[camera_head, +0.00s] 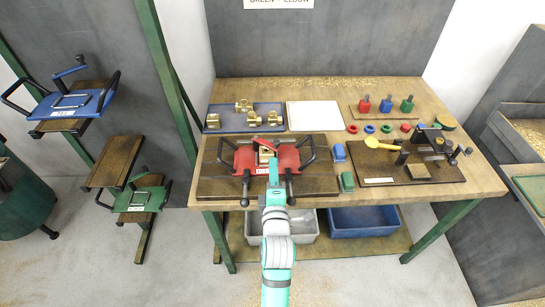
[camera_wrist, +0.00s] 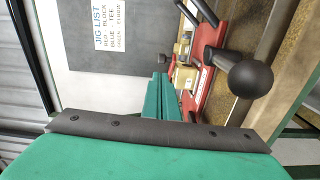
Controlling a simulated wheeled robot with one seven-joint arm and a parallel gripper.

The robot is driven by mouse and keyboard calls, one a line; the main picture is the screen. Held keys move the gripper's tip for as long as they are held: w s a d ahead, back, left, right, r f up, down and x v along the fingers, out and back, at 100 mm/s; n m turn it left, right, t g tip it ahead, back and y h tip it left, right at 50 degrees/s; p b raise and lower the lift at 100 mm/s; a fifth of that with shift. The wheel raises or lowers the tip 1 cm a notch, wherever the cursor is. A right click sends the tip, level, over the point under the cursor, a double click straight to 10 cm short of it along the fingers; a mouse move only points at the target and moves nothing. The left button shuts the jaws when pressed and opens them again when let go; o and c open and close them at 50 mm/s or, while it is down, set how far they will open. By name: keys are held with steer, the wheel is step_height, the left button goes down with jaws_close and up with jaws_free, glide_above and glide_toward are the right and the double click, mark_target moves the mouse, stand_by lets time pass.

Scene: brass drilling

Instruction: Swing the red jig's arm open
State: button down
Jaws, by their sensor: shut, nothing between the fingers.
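The red jig (camera_head: 290,158) sits on a dark board on the workbench, with black bar handles at both sides and black-knobbed levers pointing to the front. A brass fitting (camera_head: 265,157) sits in its middle, partly hidden by my gripper. My gripper (camera_head: 273,162) is shut and empty, over the jig's front middle. In the wrist view the green fingers (camera_wrist: 160,98) are together, close to the red jig (camera_wrist: 198,85) and the brass piece (camera_wrist: 183,76). A black ball knob (camera_wrist: 250,79) is right of the fingers. I cannot tell whether the fingers touch the jig.
A blue tray (camera_head: 227,128) of brass fittings and a white board (camera_head: 315,115) lie behind the jig. Blue (camera_head: 338,152) and green (camera_head: 347,182) blocks stand close at its right. A drilling fixture (camera_head: 437,140) is farther right. Bins (camera_head: 365,222) sit below.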

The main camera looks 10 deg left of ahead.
steer(key=shift+s+d, duration=0.2)
steer(key=shift+s, duration=1)
steer(key=shift+s+d, duration=0.15)
steer(key=shift+s, duration=1.05)
steer(key=a+h, duration=0.1)
steer(key=a+m+h, duration=0.1)
steer(key=w+a, duration=0.1)
steer(key=shift+f+m+h, duration=0.25)
steer(key=shift+m+h, duration=0.05)
steer(key=shift+h, duration=0.1)
steer(key=shift+a+r+m+h, duration=0.2)
steer(key=shift+r+m+h, duration=0.2)
steer(key=shift+h, duration=0.1)
steer(key=w, duration=1)
steer(key=shift+d+f, duration=0.2)
steer(key=shift+d, duration=0.1)
